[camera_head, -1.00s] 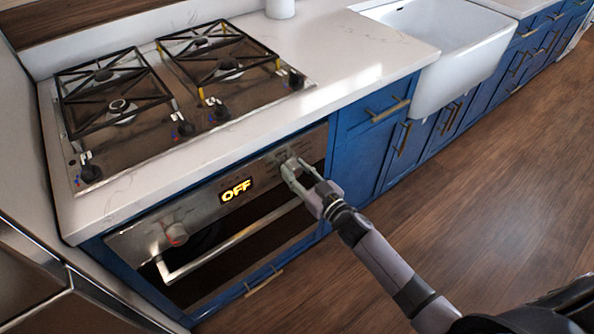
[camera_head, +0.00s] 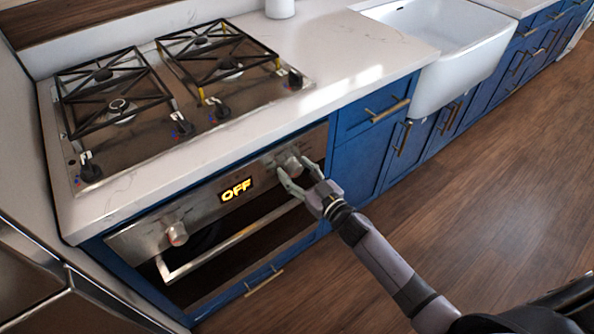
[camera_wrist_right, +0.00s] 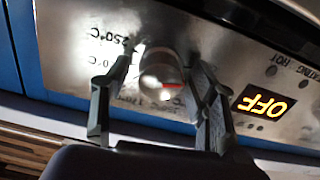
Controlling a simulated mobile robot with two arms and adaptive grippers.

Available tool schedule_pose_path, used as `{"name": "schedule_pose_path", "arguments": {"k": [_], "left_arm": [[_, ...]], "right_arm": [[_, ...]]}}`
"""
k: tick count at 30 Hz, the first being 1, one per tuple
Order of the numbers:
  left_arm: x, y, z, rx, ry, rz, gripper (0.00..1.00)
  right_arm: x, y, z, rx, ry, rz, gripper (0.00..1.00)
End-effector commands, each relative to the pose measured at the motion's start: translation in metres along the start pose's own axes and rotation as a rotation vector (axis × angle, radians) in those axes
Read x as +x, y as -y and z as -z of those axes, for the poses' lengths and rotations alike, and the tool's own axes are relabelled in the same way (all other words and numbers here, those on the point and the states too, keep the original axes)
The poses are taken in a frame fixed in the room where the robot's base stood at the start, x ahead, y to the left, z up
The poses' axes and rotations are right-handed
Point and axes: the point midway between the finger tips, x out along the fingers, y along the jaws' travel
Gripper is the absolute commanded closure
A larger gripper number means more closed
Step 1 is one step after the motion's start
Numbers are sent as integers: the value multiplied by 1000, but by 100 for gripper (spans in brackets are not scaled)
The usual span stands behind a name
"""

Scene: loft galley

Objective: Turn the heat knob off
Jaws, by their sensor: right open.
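The heat knob (camera_head: 291,163) is a round metal knob at the right end of the oven's control panel. In the right wrist view the same knob (camera_wrist_right: 160,72) has a red mark on its face and temperature figures around it, some hidden by the fingers. My right gripper (camera_head: 294,168) is open, with one finger on each side of the knob; I cannot tell if either finger touches it. The display (camera_head: 236,190) on the panel reads OFF, and it also shows in the right wrist view (camera_wrist_right: 264,103). My left gripper is not in view.
A second knob (camera_head: 177,233) sits at the panel's left end. The oven door handle (camera_head: 235,240) runs below the panel. Above are the white counter (camera_head: 345,60) and a gas cooktop (camera_head: 150,135). Wooden floor (camera_head: 480,190) lies open at the right.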

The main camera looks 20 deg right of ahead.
Motion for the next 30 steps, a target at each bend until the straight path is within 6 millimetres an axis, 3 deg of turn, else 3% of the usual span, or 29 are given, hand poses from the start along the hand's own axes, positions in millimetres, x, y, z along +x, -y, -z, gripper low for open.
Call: {"name": "schedule_pose_path", "arguments": {"k": [8,21,30], "left_arm": [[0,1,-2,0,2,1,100],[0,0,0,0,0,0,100],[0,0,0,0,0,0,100]], "right_arm": [[-6,0,0,1,0,0,46],[-89,0,-1,2,3,1,46],[-118,0,0,0,0,0,46]]}}
